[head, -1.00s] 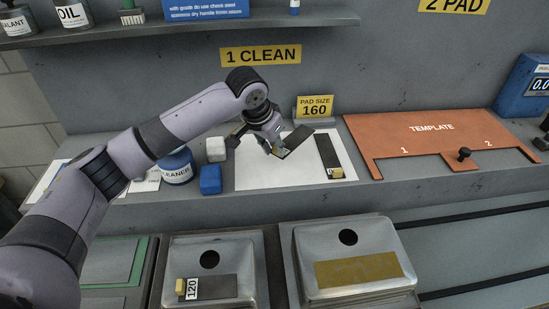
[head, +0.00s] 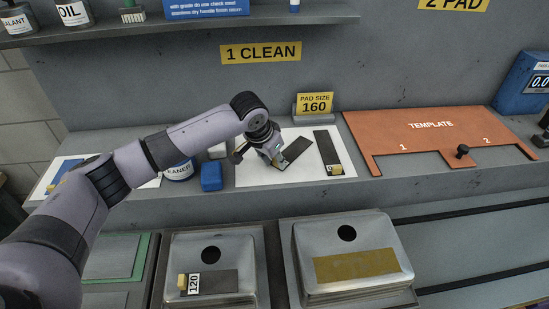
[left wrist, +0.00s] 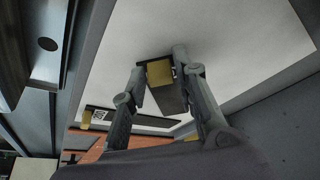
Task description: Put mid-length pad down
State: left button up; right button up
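My left gripper (head: 276,162) comes in from the left over the white sheet (head: 250,179) on the ledge. It is shut on the small yellow block at one end of a dark pad (head: 297,149). In the left wrist view the fingertips (left wrist: 160,75) sit on either side of that yellow block, and the dark pad (left wrist: 170,100) stretches away beyond it. The pad lies at a slant, low over the sheet; I cannot tell whether it touches. A second dark pad (head: 325,147) with a yellow block and a label lies to its right. My right gripper is out of view.
A "PAD SIZE 160" sign (head: 315,104) stands behind the sheet. An orange template (head: 430,130) lies to the right. A blue block (head: 211,177) and a cleaner jar (head: 179,173) stand left. A pad marked 120 (head: 218,282) lies on a metal sink cover in front.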

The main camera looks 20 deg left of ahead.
pick_arm(q)
jog(key=shift+o, duration=1.3)
jog(key=shift+r, duration=0.1)
jog(key=shift+r, duration=0.3)
jog(key=b+v, duration=0.2)
jog(key=v, duration=0.9)
jog(key=shift+s+r, duration=0.2)
jog(key=shift+r, duration=0.1)
jog(key=shift+a, duration=0.1)
